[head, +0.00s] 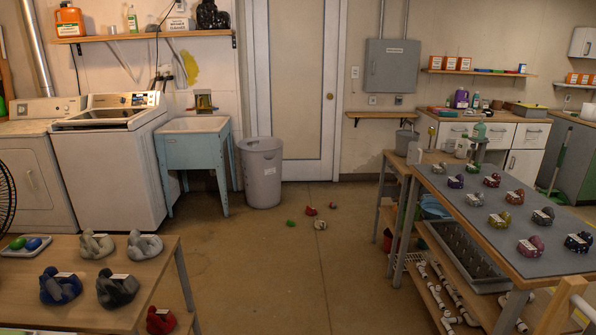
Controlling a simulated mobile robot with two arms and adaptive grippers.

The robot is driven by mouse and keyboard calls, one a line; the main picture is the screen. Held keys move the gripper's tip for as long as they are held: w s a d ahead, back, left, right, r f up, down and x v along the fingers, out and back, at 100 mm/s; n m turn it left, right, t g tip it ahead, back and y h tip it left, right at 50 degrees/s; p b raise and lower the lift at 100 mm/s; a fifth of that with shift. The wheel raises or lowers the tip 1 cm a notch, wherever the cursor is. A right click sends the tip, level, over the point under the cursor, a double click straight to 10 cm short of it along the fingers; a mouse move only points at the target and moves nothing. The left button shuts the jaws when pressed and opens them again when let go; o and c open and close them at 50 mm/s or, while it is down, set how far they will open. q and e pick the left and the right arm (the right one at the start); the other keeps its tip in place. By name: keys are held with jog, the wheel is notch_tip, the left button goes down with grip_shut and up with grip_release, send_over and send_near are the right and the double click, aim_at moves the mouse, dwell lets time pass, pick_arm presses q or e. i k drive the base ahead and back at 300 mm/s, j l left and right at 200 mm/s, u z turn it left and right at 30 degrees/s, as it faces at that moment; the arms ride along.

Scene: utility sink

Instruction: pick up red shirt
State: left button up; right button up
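Several crumpled cloth-like bundles with white tags are in view, and I cannot tell for sure which is the red shirt. A red bundle (160,321) lies low beside the left wooden table (100,322), partly cut off by the bottom edge. A small red bundle (515,197) sits on the right table's grey top (455,183), among several others of different colours. Small red items (310,211) also lie on the floor near the middle, too small to identify. Neither of my grippers is in view.
The left table holds grey and dark blue bundles (60,287) and a small tray (26,253). A grey bin (261,172) stands beside the utility sink (195,125). The floor between the tables is mostly clear.

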aim_at(310, 211)
jog(key=i, duration=4.75)
